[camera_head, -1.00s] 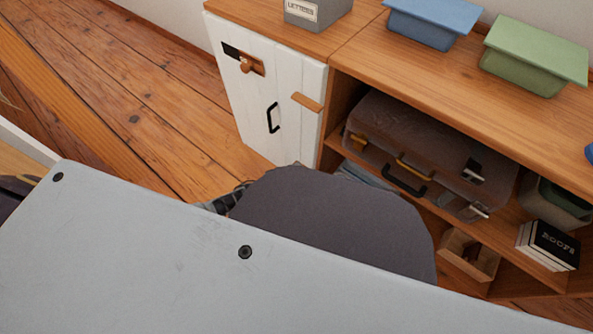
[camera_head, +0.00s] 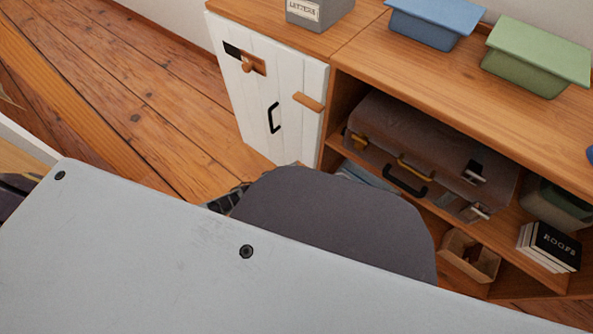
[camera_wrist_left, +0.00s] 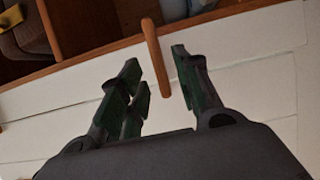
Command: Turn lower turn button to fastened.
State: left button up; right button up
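In the left wrist view, a wooden turn button (camera_wrist_left: 158,68), a slim brown bar, reaches across the wooden edge strip onto the white door boards (camera_wrist_left: 245,85). My left gripper (camera_wrist_left: 157,58) is open, with one dark green finger on each side of the bar; a gap shows on both sides. In the head view, the white door (camera_head: 240,100) carries an upper wooden turn button (camera_head: 309,102) at its right edge and a black handle (camera_head: 273,118). The door's lower part and the lower button are hidden there behind my body. My right gripper is not in view.
Right of the door, an open shelf holds a brown case (camera_head: 430,140), a small wooden box (camera_head: 468,258) and dark books (camera_head: 550,245). Bins stand on top. The floor (camera_head: 130,100) at left is clear.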

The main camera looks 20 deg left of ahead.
pick_arm(q)
jog(key=v, duration=1)
jog(key=shift+d, duration=0.1)
dwell(0.5)
